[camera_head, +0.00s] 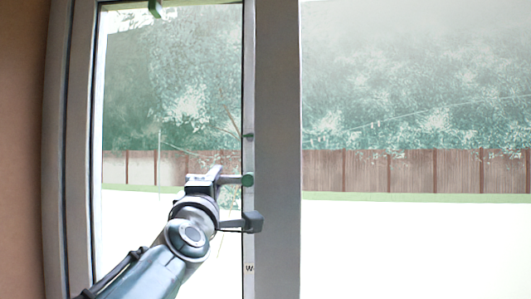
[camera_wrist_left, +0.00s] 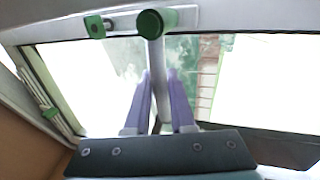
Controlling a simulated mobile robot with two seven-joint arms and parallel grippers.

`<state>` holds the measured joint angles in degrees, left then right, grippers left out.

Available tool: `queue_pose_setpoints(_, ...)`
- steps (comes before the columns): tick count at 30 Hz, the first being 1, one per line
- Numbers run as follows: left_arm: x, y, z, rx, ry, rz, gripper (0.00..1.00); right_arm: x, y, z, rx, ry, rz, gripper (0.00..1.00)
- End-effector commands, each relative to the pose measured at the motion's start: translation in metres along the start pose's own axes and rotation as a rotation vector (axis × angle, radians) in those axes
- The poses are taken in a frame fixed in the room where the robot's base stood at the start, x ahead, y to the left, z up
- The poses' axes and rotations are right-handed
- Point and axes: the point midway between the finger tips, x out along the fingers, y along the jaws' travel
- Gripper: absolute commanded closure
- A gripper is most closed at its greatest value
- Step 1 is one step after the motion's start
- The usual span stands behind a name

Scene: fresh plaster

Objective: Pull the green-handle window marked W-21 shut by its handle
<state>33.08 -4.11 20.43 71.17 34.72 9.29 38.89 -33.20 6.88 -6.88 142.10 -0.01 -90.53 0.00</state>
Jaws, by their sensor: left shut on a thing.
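The window sash (camera_head: 249,110) with clear glass stands at the left of the head view, beside a wide pale post. A mark starting with "W" shows low on its edge; the rest is not readable. Its handle has a round green end (camera_head: 248,180), also in the left wrist view (camera_wrist_left: 151,24), with a grey bar (camera_wrist_left: 157,62) running from it. My left gripper (camera_head: 224,182) reaches in from the lower left. In the left wrist view its purple fingers (camera_wrist_left: 160,84) are on both sides of the bar, shut on it. I cannot tell how far the sash stands open. My right gripper is not in view.
A dark grey block (camera_head: 252,222) juts by the post just below the handle. A small green fitting (camera_wrist_left: 95,27) sits beside the handle in the wrist view. A brown wall (camera_head: 22,150) borders the window on the left. A fence and trees show beyond the glass.

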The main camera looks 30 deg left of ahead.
Motion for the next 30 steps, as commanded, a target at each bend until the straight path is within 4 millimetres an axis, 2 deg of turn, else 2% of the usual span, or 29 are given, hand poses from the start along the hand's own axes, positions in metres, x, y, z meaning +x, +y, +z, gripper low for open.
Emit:
queue_pose_setpoints(10,-0.002,0.002,-0.001,-0.001,-0.004,0.001,1.0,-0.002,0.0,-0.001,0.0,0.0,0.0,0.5)
queue_pose_setpoints(30,-0.025,0.009,-0.013,-0.02,-0.066,0.002,1.0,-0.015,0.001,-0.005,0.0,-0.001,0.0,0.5)
